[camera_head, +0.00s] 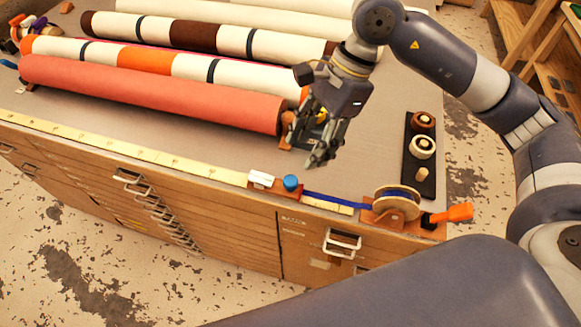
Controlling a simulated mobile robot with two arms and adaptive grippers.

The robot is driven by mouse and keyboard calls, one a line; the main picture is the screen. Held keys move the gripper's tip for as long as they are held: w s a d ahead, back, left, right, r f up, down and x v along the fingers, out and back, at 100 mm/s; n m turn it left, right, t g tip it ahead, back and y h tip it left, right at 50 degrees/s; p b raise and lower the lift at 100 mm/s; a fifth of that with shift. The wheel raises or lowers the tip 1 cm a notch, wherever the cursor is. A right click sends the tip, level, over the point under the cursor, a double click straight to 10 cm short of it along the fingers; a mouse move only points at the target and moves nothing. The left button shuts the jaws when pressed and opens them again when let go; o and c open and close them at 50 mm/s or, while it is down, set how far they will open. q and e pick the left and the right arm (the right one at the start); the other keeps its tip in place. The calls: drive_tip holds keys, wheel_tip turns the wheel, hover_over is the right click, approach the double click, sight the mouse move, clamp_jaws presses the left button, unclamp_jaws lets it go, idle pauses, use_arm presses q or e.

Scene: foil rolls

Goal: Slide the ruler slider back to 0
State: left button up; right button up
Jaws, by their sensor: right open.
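A pale yellow ruler (150,152) runs along the front edge of the cabinet top. A white slider (261,180) sits on the ruler, right of the middle of its length. A blue knob (290,183) stands just right of the white block. The ruler's numbers are too small to read, so I cannot tell where 0 is. My right gripper (318,154) is open and empty, pointing down, behind and a little right of the slider and apart from it. My left gripper is not in view.
Red, white and banded rolls (150,93) lie across the table behind the ruler. Right of the slider, a blue ribbon leads to a wooden spool (396,204) with an orange handle (452,213). A black rack (420,155) stands farther right. Drawer handles line the front.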

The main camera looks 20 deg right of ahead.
sight(292, 180)
drive_tip(key=p+x, duration=0.2)
drive_tip(key=x, duration=0.7)
clamp_jaws()
drive_tip(key=shift+f, duration=0.1)
